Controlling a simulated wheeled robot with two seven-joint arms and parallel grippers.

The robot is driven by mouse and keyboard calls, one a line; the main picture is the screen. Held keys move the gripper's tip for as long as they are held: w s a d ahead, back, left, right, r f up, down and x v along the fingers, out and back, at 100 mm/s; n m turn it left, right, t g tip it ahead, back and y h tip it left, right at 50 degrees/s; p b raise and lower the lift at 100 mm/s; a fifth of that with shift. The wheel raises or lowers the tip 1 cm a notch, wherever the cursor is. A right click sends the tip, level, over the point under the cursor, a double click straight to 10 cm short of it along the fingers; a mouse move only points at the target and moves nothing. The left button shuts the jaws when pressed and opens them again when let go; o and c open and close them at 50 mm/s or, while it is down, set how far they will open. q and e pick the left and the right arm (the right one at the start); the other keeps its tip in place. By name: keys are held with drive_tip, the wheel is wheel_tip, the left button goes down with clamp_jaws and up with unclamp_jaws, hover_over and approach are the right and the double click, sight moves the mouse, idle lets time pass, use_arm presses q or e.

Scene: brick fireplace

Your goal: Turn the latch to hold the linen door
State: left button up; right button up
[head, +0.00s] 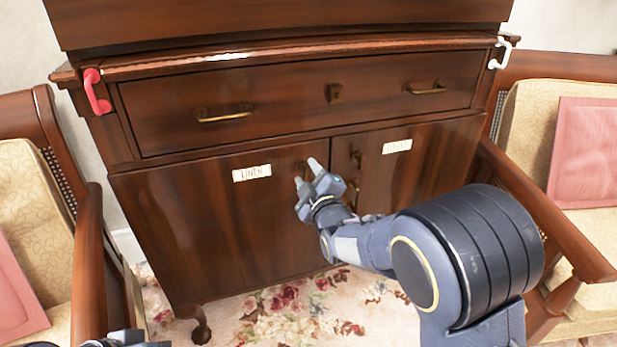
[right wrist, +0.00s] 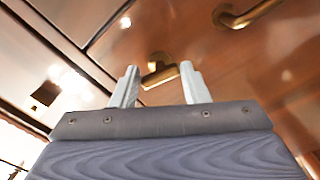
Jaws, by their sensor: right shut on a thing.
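The linen door (head: 215,225) is the left of two lower cabinet doors; its pale label (head: 252,173) seems to read "LINEN". It looks closed. My right gripper (head: 308,175) is at this door's upper right, near the seam between the doors. In the head view the gripper largely hides the latch. A dark part of my left arm shows at the bottom left edge; its fingers cannot be made out.
The right door (head: 425,165) has a label (head: 397,146) and small brass fittings. A drawer (head: 300,105) with brass handles is above. A red handle (head: 96,92) and a white handle (head: 500,52) are at the cabinet's upper corners. Cushioned chairs flank the cabinet closely.

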drive_tip(key=shift+n, duration=1.1)
drive_tip(key=o, duration=0.9)
drive_tip(key=p+v, duration=0.1)
drive_tip(key=v, duration=0.6)
drive_tip(key=shift+s, duration=0.35)
drive_tip(key=shift+d, duration=0.1)
